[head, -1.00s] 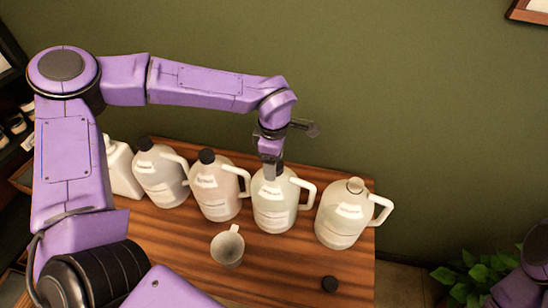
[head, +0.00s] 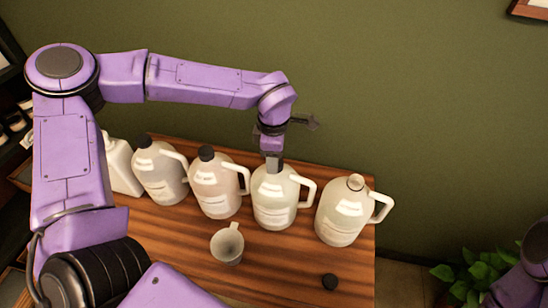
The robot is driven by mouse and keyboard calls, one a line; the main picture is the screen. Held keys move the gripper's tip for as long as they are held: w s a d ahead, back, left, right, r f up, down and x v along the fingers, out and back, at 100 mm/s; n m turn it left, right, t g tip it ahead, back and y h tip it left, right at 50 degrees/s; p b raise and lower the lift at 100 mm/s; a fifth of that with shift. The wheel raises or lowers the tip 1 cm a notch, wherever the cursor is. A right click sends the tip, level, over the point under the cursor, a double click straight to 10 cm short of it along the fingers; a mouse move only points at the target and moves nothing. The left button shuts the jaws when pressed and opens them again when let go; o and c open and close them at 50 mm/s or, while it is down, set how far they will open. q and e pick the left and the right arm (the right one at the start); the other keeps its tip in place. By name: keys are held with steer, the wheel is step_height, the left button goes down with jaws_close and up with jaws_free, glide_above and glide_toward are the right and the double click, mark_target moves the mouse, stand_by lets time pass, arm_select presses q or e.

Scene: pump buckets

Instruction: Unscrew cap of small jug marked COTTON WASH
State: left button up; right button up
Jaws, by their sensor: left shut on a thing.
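A row of white jugs with handles stands on the wooden table; the label print is too small to read. My left gripper (head: 273,163) points down at the top of the second jug from the right (head: 274,200) and is shut on its cap, which the fingers hide. The jug at the far right (head: 342,215) has an open neck with no cap. Two jugs to the left, a middle jug (head: 217,190) and another jug (head: 160,175), wear black caps. My right gripper is out of view.
A pale cup with a handle (head: 227,246) stands in front of the jugs on the wooden table (head: 285,262). A further white container (head: 123,168) is partly behind my left arm. A green wall is behind; a plant (head: 470,283) is at the lower right.

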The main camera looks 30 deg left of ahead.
arm_select(q)
steer(key=n+b, duration=0.2)
steer(key=n, duration=0.4)
steer(key=shift+f+n, duration=0.1)
steer(key=shift+n, duration=0.2)
steer(key=n+b, duration=0.2)
steer(key=n, duration=0.3)
steer(key=shift+n+b, duration=0.4)
steer(key=shift+n, duration=0.4)
steer(key=o, duration=1.2)
